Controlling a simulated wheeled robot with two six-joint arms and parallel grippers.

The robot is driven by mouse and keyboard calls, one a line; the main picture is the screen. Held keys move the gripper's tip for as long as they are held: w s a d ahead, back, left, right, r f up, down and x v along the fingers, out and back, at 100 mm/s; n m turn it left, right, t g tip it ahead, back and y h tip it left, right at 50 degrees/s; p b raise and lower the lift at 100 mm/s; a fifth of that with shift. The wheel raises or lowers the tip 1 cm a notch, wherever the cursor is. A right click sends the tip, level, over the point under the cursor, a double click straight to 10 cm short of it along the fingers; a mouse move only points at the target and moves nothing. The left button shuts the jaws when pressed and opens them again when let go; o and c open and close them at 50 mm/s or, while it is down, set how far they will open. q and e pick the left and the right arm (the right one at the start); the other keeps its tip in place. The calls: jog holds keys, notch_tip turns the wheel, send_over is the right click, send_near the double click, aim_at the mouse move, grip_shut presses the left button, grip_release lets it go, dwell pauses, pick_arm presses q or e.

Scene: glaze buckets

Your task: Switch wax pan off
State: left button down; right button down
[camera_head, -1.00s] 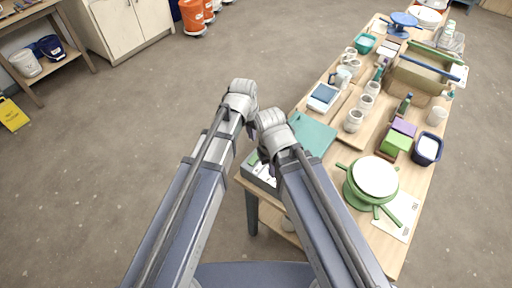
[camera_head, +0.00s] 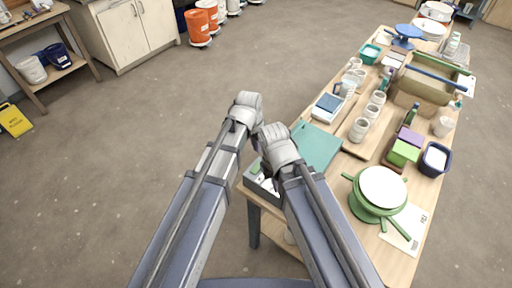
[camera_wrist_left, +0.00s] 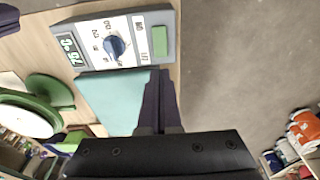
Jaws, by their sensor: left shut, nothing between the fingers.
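The wax pan is a grey box (camera_head: 262,182) at the near left corner of the table, partly hidden by my arms in the head view. In the left wrist view its control panel (camera_wrist_left: 92,62) shows a blue dial (camera_wrist_left: 114,46), a lit green digit display (camera_wrist_left: 69,48) and a green switch (camera_wrist_left: 159,41). I cannot tell the switch's position. My left gripper (camera_wrist_left: 157,84) is shut and empty, with its dark fingertips just below the panel in that view, near the switch. I cannot tell if they touch it. My right gripper is hidden behind its arm.
A teal board (camera_head: 316,148) lies beside the pan. A green pot-like stand with a white top (camera_head: 383,187), several jars (camera_head: 359,129) and boxes crowd the table (camera_head: 400,262). Open floor (camera_head: 150,130) lies to the left.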

aim_at(258, 166)
pick_arm(q)
jog(key=f+b, duration=0.3)
jog(key=w+f+b, duration=0.1)
jog(key=f+b, duration=0.2)
jog(key=d+f+b, duration=0.1)
jog(key=f+b, duration=0.2)
jog(key=f, duration=0.1)
jog(key=shift+w, duration=0.15)
jog(key=shift+f, duration=0.1)
jog(key=shift+w+f+b, duration=0.15)
jog(key=shift+f+b, duration=0.15)
jog(key=shift+b, duration=0.05)
jog(key=shift+r, duration=0.2)
jog(key=shift+s, duration=0.25)
jog(key=shift+s+a+r+p, duration=0.15)
jog(key=shift+s+a+p, duration=0.2)
jog(key=shift+s+a, duration=0.15)
jog(key=shift+w+d+r, duration=0.1)
jog(key=shift+r, duration=0.05)
